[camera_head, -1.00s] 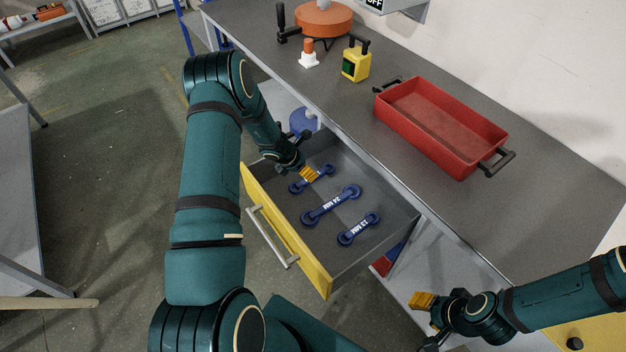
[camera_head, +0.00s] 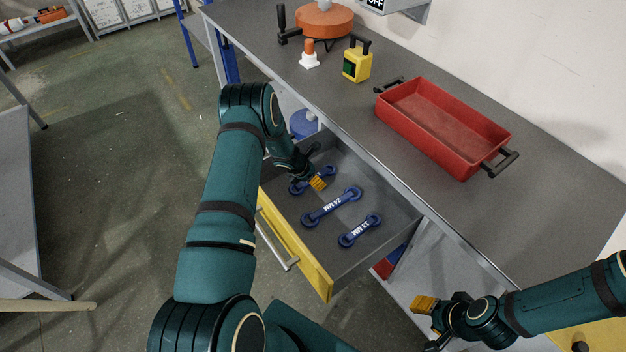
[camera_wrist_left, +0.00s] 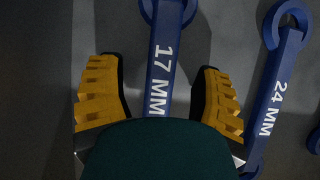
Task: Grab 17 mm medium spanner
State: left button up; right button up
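The blue 17 mm spanner (camera_wrist_left: 163,65) lies in the open drawer, its label readable in the left wrist view. It also shows in the head view (camera_head: 327,173), partly hidden by my left arm. My left gripper (camera_wrist_left: 160,95) is open, with its yellow fingers on either side of the spanner's handle; I cannot tell whether they touch it. The left gripper also shows in the head view (camera_head: 317,183). My right gripper (camera_head: 424,304) is at the lower right, away from the drawer; its opening is not clear.
The 24 mm spanner (camera_head: 331,206) lies beside it, and a 13 mm spanner (camera_head: 360,231) lies nearer the drawer's right end. The drawer (camera_head: 297,243) has a yellow front. A red tray (camera_head: 440,128) and a yellow device (camera_head: 357,63) stand on the workbench above.

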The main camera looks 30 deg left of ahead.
pick_arm(q)
grip_shut()
jog(key=shift+r, duration=0.1)
